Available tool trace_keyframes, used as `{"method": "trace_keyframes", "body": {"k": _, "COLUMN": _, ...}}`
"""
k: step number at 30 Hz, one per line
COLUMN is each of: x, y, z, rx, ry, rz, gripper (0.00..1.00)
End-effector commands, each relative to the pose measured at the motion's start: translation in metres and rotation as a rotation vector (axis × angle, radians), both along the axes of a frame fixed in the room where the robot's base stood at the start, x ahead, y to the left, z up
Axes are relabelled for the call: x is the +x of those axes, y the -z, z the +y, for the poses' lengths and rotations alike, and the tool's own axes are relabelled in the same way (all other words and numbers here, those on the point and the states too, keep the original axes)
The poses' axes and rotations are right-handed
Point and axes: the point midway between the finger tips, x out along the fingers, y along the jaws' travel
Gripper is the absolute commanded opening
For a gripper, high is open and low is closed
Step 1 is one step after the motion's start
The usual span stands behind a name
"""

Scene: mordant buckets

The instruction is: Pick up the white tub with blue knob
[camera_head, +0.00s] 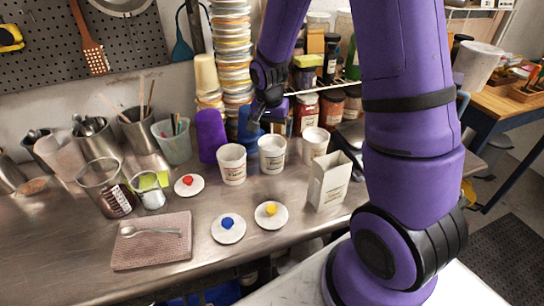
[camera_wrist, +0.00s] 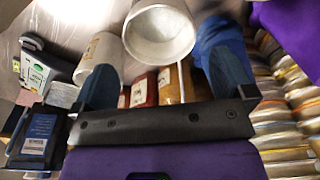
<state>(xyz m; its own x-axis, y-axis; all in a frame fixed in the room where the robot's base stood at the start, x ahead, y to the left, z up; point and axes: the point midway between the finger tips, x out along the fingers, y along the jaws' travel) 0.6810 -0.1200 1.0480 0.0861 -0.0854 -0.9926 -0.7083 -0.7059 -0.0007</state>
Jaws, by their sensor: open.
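No tub carries a knob. Three open white tubs stand on the metal counter: a left one (camera_head: 231,166), a middle one (camera_head: 271,155) and a right one (camera_head: 314,143). A white lid with a blue knob (camera_head: 228,229) lies flat in front of them. My gripper (camera_head: 262,122) is behind the left and middle tubs, its blue fingers partly hidden. In the wrist view my gripper (camera_wrist: 162,75) is open, with a white tub (camera_wrist: 158,34) showing between and beyond its fingers. I cannot tell which tub this is, or whether any touches a finger.
Lids with a yellow knob (camera_head: 270,215) and a red knob (camera_head: 188,185) lie nearby. A white carton (camera_head: 328,182) stands right. A purple cup (camera_head: 210,135), a stacked column of dishes (camera_head: 232,50) and jars (camera_head: 306,113) crowd the gripper. The counter's front has bare patches.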

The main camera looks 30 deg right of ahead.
Motion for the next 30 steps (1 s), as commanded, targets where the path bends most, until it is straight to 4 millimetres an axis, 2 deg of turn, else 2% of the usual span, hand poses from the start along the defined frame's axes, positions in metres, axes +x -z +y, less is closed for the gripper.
{"method": "trace_keyframes", "body": {"k": 6, "x": 0.002, "y": 0.031, "z": -0.003, "rx": -0.001, "ry": -0.001, "rz": 0.004, "gripper": 1.00}}
{"method": "trace_keyframes", "body": {"k": 16, "x": 0.004, "y": 0.052, "z": -0.005, "rx": 0.000, "ry": -0.002, "rz": 0.003, "gripper": 1.00}}
{"method": "trace_keyframes", "body": {"k": 24, "x": 0.007, "y": 0.085, "z": -0.009, "rx": 0.000, "ry": -0.001, "rz": 0.003, "gripper": 1.00}}
{"method": "trace_keyframes", "body": {"k": 30, "x": 0.008, "y": 0.094, "z": -0.010, "rx": 0.000, "ry": -0.002, "rz": 0.002, "gripper": 1.00}}
